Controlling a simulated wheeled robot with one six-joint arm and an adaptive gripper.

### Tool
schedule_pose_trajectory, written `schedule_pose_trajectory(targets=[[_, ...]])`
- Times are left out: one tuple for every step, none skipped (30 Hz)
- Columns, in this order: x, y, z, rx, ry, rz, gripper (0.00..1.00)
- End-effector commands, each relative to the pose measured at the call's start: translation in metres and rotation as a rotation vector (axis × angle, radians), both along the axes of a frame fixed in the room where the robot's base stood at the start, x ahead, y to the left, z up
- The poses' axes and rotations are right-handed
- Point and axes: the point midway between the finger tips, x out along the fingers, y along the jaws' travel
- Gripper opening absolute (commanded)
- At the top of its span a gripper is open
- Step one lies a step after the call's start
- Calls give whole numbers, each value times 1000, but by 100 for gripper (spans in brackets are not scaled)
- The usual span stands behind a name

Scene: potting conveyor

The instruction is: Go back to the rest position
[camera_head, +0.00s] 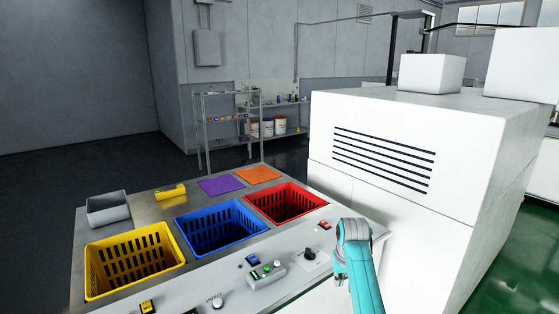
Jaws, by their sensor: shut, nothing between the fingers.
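Part of my teal arm with a grey joint shows at the lower right, in front of the panel's right end. My gripper is out of view, so its fingers cannot be seen. The metal worktop (150,203) holds a yellow crate (92,262), a blue crate (183,226) and a red crate (258,197) in a diagonal row. I see nothing in the visible parts of the crates; their bottoms are partly hidden by the walls.
Behind the crates are a grey bin (108,209), a yellow object (171,191), a purple mat (221,185) and an orange mat (259,174). A panel with buttons (265,274) runs along the front. A large white cabinet (400,130) blocks the right. Dark floor (50,200) is clear at left.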

Motion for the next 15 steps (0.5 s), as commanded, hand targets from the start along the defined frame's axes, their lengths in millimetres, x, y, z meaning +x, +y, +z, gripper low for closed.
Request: schedule_pose_trajectory(targets=[[-6,0,-15,0,-7,-1,0],[-8,0,-23,0,-16,-2,0],[-13,0,-36,0,-26,-3,0],[-16,0,-45,1,-38,-5,0],[-21,0,-56,1,-48,-7,0],[-28,0,-71,1,-64,-8,0],[-34,0,-83,1,-76,-9,0],[-39,0,-93,2,-91,-11,0],[-47,0,-107,2,-109,-12,0],[-54,0,-118,2,-122,-14,0],[-60,0,-128,2,-135,-16,0],[-69,0,-140,2,-153,-17,0],[-77,0,-149,3,-167,-18,0],[-84,0,-158,3,-181,-19,0],[-94,0,-169,4,-199,-22,0]])
